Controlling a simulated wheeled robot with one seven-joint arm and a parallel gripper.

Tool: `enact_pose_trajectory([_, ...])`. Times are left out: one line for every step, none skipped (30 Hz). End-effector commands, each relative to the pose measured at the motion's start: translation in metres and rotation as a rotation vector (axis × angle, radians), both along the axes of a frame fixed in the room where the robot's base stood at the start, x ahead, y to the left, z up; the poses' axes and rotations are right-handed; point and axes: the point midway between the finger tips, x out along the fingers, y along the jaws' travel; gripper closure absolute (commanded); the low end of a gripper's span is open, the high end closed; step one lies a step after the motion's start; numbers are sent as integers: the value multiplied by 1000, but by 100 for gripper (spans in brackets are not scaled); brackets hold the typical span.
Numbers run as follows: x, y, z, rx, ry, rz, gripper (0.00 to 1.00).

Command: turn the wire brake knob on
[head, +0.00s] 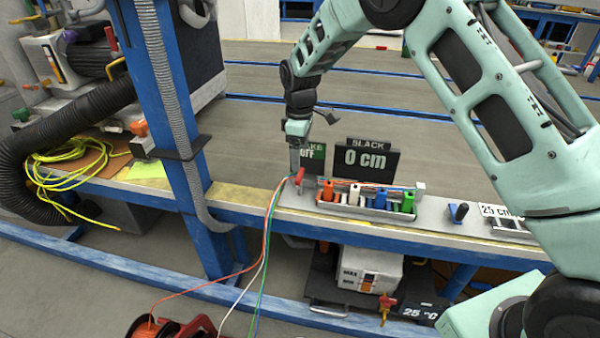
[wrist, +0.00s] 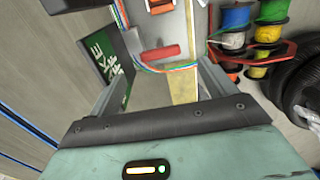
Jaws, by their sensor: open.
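The wire brake knob is a small red handle (head: 299,176) at the left end of the grey bench fixture. It also shows in the wrist view as a red bar (wrist: 160,53), just past my fingertips. The green and black brake sign (head: 315,153) behind it reads OFF; my gripper partly covers it in the head view. My gripper (head: 295,161) points down close above the knob. In the wrist view my gripper (wrist: 161,78) is open, its fingers spread to either side with nothing between them. Whether a finger touches the knob I cannot tell.
Coloured wires (head: 272,215) run over the bench edge beside the knob. A tray (head: 365,210) with orange, white, blue and green blocks stands to the right. The slack sign (head: 366,160) reads 0 cm. A blue post (head: 178,130) stands at left.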

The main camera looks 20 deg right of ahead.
Motion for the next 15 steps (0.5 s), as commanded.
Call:
enact_pose_trajectory([-1,0,-14,-1,3,1,16])
enact_pose_trajectory([-1,0,-20,-1,3,1,16])
enact_pose_trajectory([-1,0,-27,0,4,1,16])
enact_pose_trajectory([-1,0,-32,0,2,0,16])
enact_pose_trajectory([-1,1,-37,0,2,0,16])
enact_pose_trajectory([-1,0,-43,0,2,0,16])
enact_pose_trajectory([-1,0,-47,0,2,0,16])
enact_pose_trajectory([-1,0,-50,0,1,0,16])
enact_pose_trajectory([0,0,-54,0,0,0,16])
enact_pose_trajectory([0,0,-57,0,0,0,16])
enact_pose_trajectory([0,0,-59,0,0,0,16])
enact_pose_trajectory([0,0,-61,0,0,0,16])
enact_pose_trajectory([0,0,-63,0,0,0,16])
enact_pose_trajectory([0,0,-64,0,0,0,16])
enact_pose_trajectory([0,0,-65,0,0,0,16])
